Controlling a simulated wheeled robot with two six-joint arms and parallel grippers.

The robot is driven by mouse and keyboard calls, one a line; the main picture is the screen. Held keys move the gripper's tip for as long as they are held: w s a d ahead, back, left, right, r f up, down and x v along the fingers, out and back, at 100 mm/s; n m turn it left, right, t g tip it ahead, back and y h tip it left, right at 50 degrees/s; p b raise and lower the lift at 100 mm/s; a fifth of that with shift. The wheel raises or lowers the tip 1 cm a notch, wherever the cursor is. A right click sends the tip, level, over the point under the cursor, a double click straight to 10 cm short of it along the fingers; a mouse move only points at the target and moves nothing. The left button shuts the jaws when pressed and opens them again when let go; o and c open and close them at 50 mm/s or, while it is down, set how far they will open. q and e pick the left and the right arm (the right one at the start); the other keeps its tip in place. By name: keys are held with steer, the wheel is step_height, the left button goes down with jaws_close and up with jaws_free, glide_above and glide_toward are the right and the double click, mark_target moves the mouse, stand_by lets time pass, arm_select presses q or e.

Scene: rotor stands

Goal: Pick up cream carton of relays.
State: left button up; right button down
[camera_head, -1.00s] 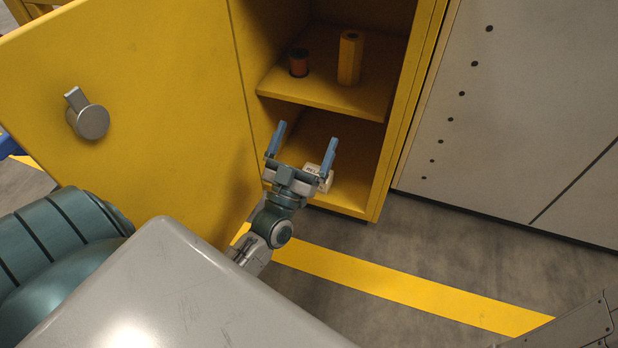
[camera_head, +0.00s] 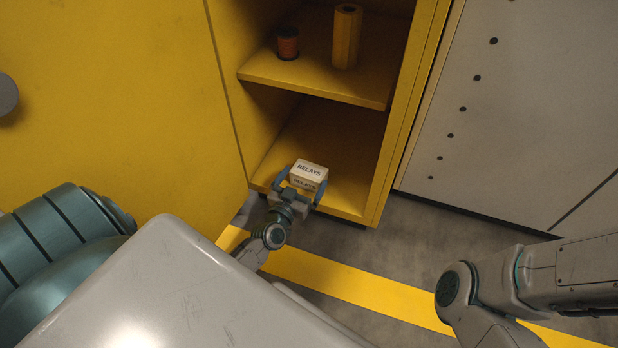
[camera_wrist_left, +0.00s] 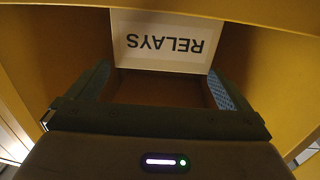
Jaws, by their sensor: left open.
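The cream carton of relays (camera_head: 309,169) stands on the bottom shelf of the yellow cabinet, its "RELAYS" label facing up in the head view. My left gripper (camera_head: 298,188) is open at the cabinet mouth, its two blue fingers at either side of the carton's near end. In the left wrist view the carton (camera_wrist_left: 165,42) shows its label upside down, ahead of and between the open fingers (camera_wrist_left: 160,85). Whether the fingers touch it I cannot tell. My right gripper is not in view; only part of my right arm shows at lower right.
The yellow cabinet (camera_head: 385,150) has its door (camera_head: 110,110) swung open at left. The upper shelf (camera_head: 310,80) holds an orange-brown spool (camera_head: 288,43) and a yellow hexagonal post (camera_head: 346,36). A grey panel (camera_head: 530,110) stands at right. The bottom shelf right of the carton is clear.

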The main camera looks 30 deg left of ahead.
mark_target(309, 170)
arm_select(q)
steer(key=w, duration=0.1)
steer(key=w+b, duration=0.1)
steer(key=w, duration=0.1)
steer(key=shift+w+a+f+b, duration=0.4)
steer(key=shift+w+r, duration=0.1)
steer(key=shift+w, duration=0.4)
steer(key=c, duration=0.8)
steer(key=shift+r, duration=0.1)
